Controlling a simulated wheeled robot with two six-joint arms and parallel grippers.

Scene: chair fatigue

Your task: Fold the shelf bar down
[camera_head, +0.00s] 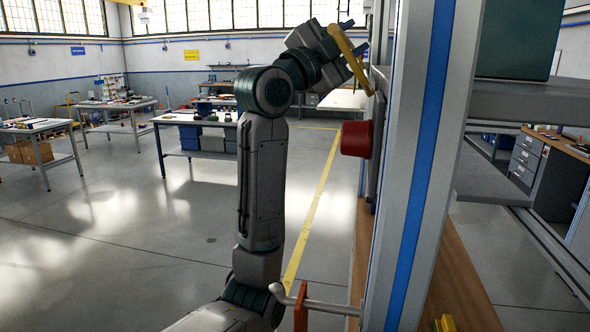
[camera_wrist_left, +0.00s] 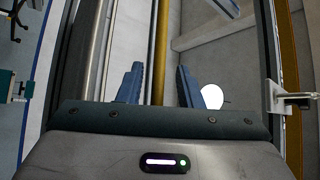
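The yellow shelf bar (camera_head: 349,55) stands out at a slant from the left side of the tall grey and blue frame, near the top of the head view. My left gripper (camera_head: 354,36) is up at this bar. In the left wrist view, the yellow bar (camera_wrist_left: 161,45) runs lengthwise between the two blue fingers of my left gripper (camera_wrist_left: 159,86). The fingers are apart, with a gap showing on both sides of the bar. The bar's lower end there is hidden behind the gripper body. My right gripper is in neither view.
A red knob-like part (camera_head: 356,138) juts from the frame (camera_head: 415,180) below the bar. A grey rod (camera_head: 325,307) with an orange piece sticks out low. Grey shelves (camera_head: 500,178) lie right of the frame. Workbenches (camera_head: 200,122) stand back left; open floor lies between.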

